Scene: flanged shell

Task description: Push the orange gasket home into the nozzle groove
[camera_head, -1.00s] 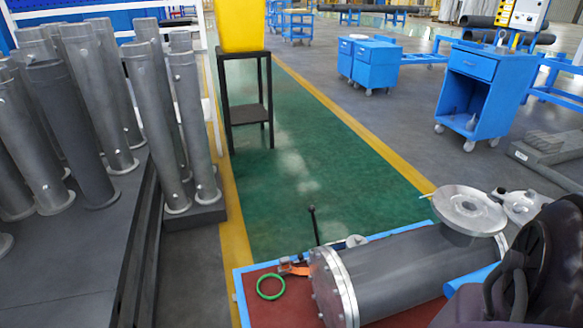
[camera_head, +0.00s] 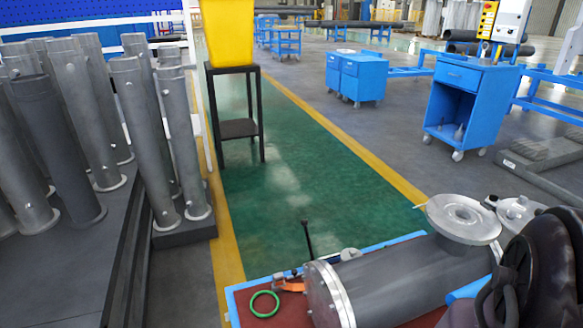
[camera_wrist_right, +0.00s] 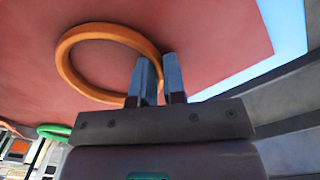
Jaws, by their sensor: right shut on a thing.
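The orange gasket (camera_wrist_right: 66,66) is a ring in the right wrist view. My right gripper (camera_wrist_right: 156,68) is shut on its near right edge, and the ring extends to the left of the fingers. A red surface is behind it; I cannot tell whether the ring touches it. The nozzle (camera_head: 463,217) is a round grey flange on top of the shell (camera_head: 410,278) in the head view. Its groove is too small to make out. In the head view my right arm fills the lower right, and the gasket and right gripper are hidden. My left gripper is not in view.
A green ring (camera_head: 265,304) lies on the red, blue-edged bench top (camera_head: 240,300), beside an orange-handled tool (camera_head: 288,284). A dark rod (camera_head: 307,238) stands behind the shell. Another grey flanged part (camera_head: 519,210) is right of the nozzle. Grey pipes (camera_head: 60,130) stand at left.

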